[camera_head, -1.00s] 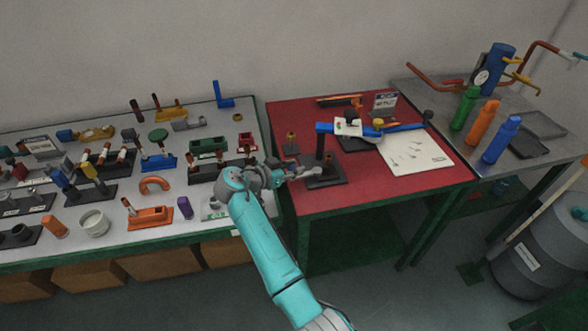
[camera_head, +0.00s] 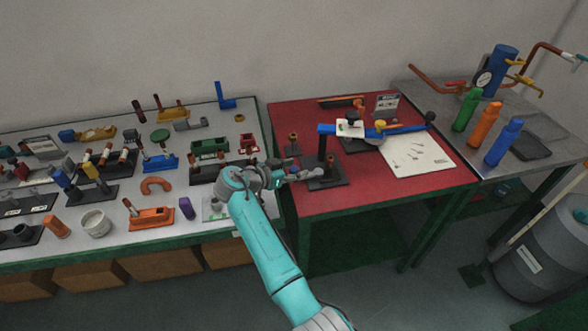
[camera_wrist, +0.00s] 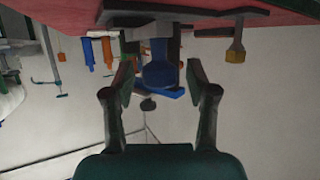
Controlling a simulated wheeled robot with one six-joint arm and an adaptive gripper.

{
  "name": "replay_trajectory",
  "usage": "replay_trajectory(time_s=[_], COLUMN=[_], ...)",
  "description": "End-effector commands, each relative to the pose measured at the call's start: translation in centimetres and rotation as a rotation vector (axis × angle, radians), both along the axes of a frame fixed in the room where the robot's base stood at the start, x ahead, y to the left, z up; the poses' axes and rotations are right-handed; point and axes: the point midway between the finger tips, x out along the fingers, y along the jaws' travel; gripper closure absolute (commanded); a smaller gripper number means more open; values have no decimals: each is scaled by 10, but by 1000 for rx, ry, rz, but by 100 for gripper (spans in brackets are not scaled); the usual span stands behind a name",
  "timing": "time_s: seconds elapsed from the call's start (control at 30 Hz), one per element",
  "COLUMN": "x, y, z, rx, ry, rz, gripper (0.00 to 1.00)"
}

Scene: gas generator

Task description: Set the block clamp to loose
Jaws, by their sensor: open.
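I cannot tell for sure which part is the block clamp. In the wrist view, which is upside down, my gripper (camera_wrist: 158,85) is open. A rounded blue part (camera_wrist: 158,70) shows between its fingers, beyond the tips. The gap seems empty, and contact with the stand cannot be told.
A small brass-topped piece (camera_head: 293,139) stands behind my gripper; it also shows in the wrist view (camera_wrist: 235,53). A white sheet (camera_head: 417,155) lies to the right. Green, orange and blue bottles (camera_head: 501,141) stand on the grey table. The left table is crowded.

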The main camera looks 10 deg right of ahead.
Motion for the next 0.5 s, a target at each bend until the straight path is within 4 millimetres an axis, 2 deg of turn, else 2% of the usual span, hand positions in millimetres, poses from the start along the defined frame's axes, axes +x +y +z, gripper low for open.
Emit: replay_trajectory(time_s=[0.17, 0.5], x=[-6, -36], y=[13, 67], z=[6, 31], rx=[0, 1], ry=[-2, -2], rz=[1, 5], gripper=[43, 43])
